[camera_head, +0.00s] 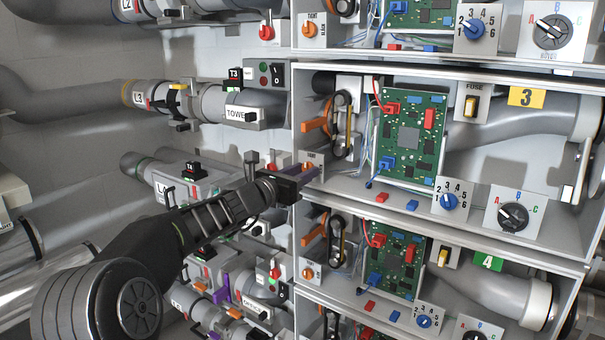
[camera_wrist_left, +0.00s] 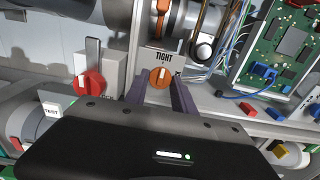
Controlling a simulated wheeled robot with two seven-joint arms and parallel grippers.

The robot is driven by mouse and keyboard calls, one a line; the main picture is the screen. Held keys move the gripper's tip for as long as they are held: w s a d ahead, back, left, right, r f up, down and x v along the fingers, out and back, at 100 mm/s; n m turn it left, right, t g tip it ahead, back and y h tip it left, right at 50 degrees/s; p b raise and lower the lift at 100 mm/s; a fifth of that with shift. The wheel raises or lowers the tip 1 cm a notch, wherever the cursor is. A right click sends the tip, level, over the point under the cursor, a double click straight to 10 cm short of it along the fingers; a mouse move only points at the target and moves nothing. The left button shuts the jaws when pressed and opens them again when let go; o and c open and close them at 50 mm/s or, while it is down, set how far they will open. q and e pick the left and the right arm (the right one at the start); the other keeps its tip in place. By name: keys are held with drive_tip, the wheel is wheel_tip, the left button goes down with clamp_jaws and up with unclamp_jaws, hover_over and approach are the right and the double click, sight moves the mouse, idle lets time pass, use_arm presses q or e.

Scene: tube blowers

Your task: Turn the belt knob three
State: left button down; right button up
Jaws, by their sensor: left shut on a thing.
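The belt knob of box three is an orange round knob with a pale pointer under a "TIGHT" label. It shows in the left wrist view (camera_wrist_left: 159,80), its pointer roughly upward. In the head view my gripper hides most of it on the left edge of the box marked 3 (camera_head: 526,97). My left gripper (camera_head: 309,173) comes in from the lower left. Its two purple fingers (camera_wrist_left: 162,93) stand on either side of the knob, shut on it. My right gripper is not in view.
A red knob (camera_wrist_left: 88,84) sits left of the fingers in the wrist view. Box three holds a green circuit board (camera_head: 412,130), a blue numbered knob (camera_head: 449,201) and a black A-B-C knob (camera_head: 513,216). Similar boxes lie above and below. Grey pipes fill the left.

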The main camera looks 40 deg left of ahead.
use_arm(q)
drive_tip(key=shift+m+b, duration=7.8)
drive_tip(key=shift+m, duration=1.1)
drive_tip(key=c, duration=1.3)
unclamp_jaws()
drive_tip(key=shift+c, duration=0.2)
drive_tip(key=s+b, duration=0.2)
drive_tip(key=s, duration=0.5)
drive_tip(key=shift+s, duration=0.4)
